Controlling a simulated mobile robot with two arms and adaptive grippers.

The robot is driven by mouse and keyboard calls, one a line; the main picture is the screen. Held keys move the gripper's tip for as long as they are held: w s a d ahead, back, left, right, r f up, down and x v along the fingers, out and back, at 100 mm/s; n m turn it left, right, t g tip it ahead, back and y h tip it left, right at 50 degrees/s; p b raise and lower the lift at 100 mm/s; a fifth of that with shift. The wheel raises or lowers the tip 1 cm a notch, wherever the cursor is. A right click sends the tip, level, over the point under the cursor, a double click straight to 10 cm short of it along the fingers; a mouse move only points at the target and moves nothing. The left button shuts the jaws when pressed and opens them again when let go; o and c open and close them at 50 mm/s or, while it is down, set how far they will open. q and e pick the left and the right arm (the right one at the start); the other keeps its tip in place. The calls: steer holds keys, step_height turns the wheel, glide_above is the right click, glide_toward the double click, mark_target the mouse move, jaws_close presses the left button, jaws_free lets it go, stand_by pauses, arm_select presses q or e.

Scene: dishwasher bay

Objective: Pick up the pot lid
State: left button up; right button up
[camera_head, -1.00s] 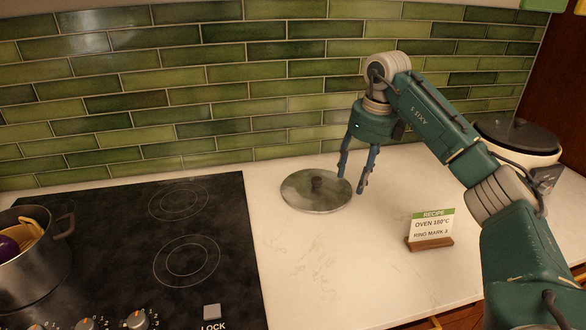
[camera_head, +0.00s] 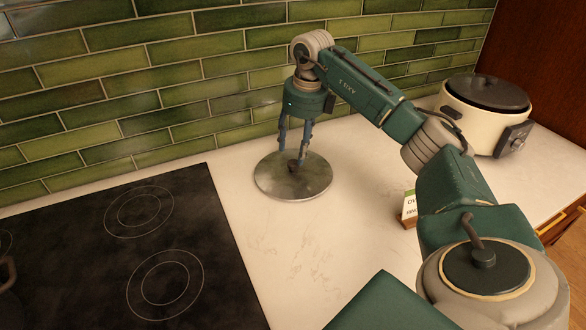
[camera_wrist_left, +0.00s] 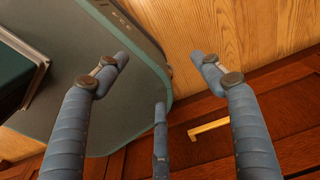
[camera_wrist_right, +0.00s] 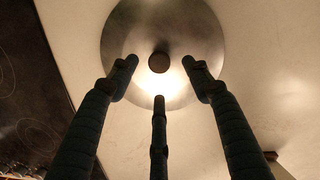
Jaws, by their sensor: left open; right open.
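The pot lid (camera_head: 278,185) is a round, shiny metal disc with a small dark knob (camera_head: 293,166). It lies flat on the white counter beside the cooktop. My right gripper (camera_head: 293,160) points down over the lid, with its fingers around or just above the knob. In the right wrist view the lid (camera_wrist_right: 195,35) fills the top middle, and its brown knob (camera_wrist_right: 159,62) sits ahead of the open fingers, apart from them. My left gripper shows only in the left wrist view (camera_wrist_left: 166,70); it is open and empty over the wooden floor and cabinet fronts.
The black cooktop (camera_head: 165,215) lies left of the lid. A cream cooker with a dark lid (camera_head: 487,108) stands at the back right. A recipe card (camera_head: 409,208) is partly hidden behind my right arm. The green tiled wall (camera_head: 170,95) is close behind the lid.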

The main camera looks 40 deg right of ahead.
mark_target(294, 162)
steer(key=f, duration=0.1)
steer(key=f+p, duration=0.1)
steer(key=f, duration=0.1)
steer(key=shift+w+a+f, duration=0.15)
steer(key=shift+w+f, duration=0.3)
steer(key=shift+f, duration=0.55)
arm_select(q)
steer(key=shift+w+r, duration=0.5)
steer(key=shift+r, duration=0.35)
arm_select(e)
steer(key=shift+r, duration=0.1)
jaws_close()
